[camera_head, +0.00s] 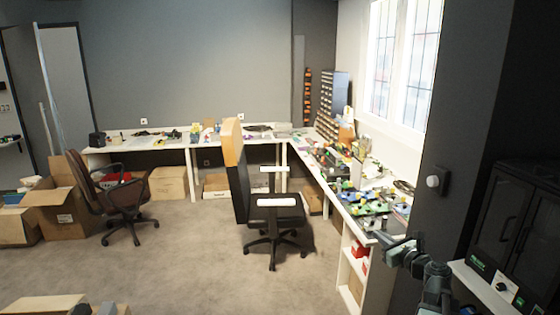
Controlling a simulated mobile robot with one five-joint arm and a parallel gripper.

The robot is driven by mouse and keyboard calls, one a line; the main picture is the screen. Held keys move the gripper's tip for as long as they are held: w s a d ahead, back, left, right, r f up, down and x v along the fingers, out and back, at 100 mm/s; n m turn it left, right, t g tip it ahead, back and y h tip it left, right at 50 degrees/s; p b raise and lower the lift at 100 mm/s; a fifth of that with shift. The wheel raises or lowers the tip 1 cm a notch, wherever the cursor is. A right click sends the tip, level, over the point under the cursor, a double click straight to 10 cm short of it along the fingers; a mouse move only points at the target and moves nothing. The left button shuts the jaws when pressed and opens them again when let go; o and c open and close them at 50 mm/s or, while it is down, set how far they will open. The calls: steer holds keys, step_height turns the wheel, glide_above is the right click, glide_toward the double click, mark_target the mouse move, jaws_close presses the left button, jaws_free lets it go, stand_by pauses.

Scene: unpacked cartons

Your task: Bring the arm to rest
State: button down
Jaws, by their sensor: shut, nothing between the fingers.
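My gripper (392,246) shows at the lower right, in front of the near end of the long workbench (369,224). It is small in the picture, and it is shut with nothing in it. My dark grey arm runs down from it to the bottom edge of the view. I cannot tell how far the gripper is from the bench.
A black cabinet (515,225) on a white shelf stands close at the right. Small parts crowd the bench. A black chair (276,208) and a brown chair (125,200) stand on the carpet. Cartons (64,210) lie at the left. The middle floor is free.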

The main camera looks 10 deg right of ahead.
steer(key=w+a+f+n+g+y, duration=0.1)
steer(key=a+f+n+g+y, duration=0.3)
steer(key=a, duration=0.7)
steer(key=w+a+f+n+g, duration=0.15)
steer(key=a+n, duration=0.35)
steer(key=a, duration=0.7)
steer(key=s+a+f+n+g, duration=0.3)
steer(key=a+f+n, duration=0.15)
steer(key=a, duration=0.25)
steer(key=s+a+f+n+g, duration=0.25)
steer(key=a+f+n, duration=0.2)
steer(key=a, duration=0.25)
steer(key=s+d+f+n+g+h, duration=0.5)
steer(key=s+d+f+n+h, duration=0.1)
steer(key=s+n, duration=0.6)
steer(key=d+n, duration=0.1)
steer(key=n, duration=0.1)
steer(key=shift+d+f+n+h, duration=0.15)
steer(key=shift+d+n+h, duration=0.15)
steer(key=shift+d, duration=0.1)
